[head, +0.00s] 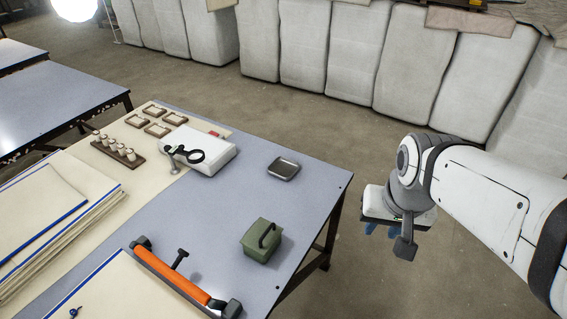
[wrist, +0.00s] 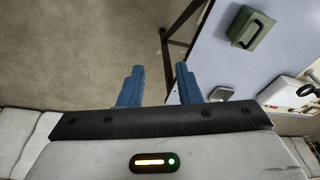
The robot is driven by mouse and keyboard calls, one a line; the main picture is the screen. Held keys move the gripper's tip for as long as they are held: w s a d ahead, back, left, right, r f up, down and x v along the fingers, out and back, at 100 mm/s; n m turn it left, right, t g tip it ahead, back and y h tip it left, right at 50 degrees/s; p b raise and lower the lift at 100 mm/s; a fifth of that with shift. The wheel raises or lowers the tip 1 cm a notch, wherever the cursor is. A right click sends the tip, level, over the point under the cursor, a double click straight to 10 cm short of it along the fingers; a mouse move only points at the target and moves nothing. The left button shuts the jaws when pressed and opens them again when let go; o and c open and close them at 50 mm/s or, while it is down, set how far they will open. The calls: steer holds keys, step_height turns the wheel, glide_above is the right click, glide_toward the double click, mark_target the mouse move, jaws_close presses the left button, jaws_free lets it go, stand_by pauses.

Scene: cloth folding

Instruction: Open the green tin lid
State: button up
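The green tin (head: 261,240) stands on the grey-blue table near its right edge, with its lid on and a dark arched handle on top. It also shows at the upper right of the wrist view (wrist: 250,27). My gripper (wrist: 158,82) has its two blue fingers apart with nothing between them. In the head view my gripper (head: 381,230) is off to the right of the table, over the floor and apart from the tin. Its fingers are mostly hidden there by the wrist.
The tabletop between tin and tray is clear. Pale wrapped bales (head: 300,50) line the back.

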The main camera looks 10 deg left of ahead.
steer(key=w+a+f+m+g+y+b, duration=0.1)
steer(key=w+a+f, duration=0.2)
steer(key=a, duration=0.3)
steer(key=w+a+f+m+b, duration=0.1)
steer(key=w+a+f, duration=0.2)
steer(key=w+a, duration=0.15)
steer(key=m+b, duration=0.1)
steer(key=m, duration=0.1)
glide_toward(265, 234)
steer(key=shift+g+y, duration=0.3)
steer(key=shift+g, duration=0.1)
steer(key=f, duration=0.4)
steer(key=w+f, duration=0.1)
steer(key=f, duration=0.1)
steer(key=shift+a+f+b, duration=0.3)
steer(key=shift+a, duration=0.05)
steer(key=shift+w+a+f, duration=0.1)
steer(key=shift+f, duration=0.35)
jaws_close()
